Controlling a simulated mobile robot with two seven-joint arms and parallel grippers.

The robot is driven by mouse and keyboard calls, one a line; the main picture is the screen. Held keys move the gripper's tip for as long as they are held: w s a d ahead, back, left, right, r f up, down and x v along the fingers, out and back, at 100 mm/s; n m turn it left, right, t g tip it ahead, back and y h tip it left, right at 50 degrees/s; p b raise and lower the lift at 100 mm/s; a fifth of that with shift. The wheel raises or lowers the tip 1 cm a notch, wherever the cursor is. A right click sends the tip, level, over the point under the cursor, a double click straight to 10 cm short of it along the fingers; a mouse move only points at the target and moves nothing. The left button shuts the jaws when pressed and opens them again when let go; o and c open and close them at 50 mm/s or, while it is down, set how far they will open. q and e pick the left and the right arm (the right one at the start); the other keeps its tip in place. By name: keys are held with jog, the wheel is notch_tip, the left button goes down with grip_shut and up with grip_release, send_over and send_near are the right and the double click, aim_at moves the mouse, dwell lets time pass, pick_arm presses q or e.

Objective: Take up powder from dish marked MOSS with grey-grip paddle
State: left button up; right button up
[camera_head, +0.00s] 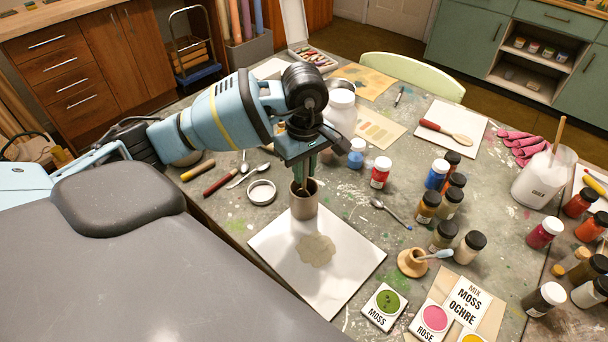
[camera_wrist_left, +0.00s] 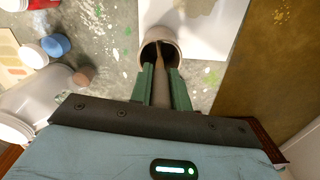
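The dish marked MOSS (camera_head: 388,301) holds green powder and sits at the front, right of the white sheet. My left gripper (camera_head: 303,188) points down over a brown-grey cup (camera_head: 304,207) at the sheet's back edge. In the left wrist view, its green fingers (camera_wrist_left: 165,85) lie close on both sides of a grey-brown handle (camera_wrist_left: 162,92), which looks like the grey-grip paddle. Its thinner part runs into the cup's mouth (camera_wrist_left: 173,42); the tip is hidden inside. My right gripper is not in view.
The ROSE dish (camera_head: 434,318) and a MIX MOSS + OCHRE card (camera_head: 466,303) lie right of MOSS. A small wooden holder (camera_head: 412,263) with a pale-ended tool stands behind MOSS. Several capped jars (camera_head: 427,207) stand farther right. The white sheet (camera_head: 343,263) bears only a beige stain.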

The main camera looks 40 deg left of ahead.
pick_arm(q)
grip_shut()
notch_tip(320, 180, up, 10)
jog(key=shift+r, duration=0.1)
dwell(0.4)
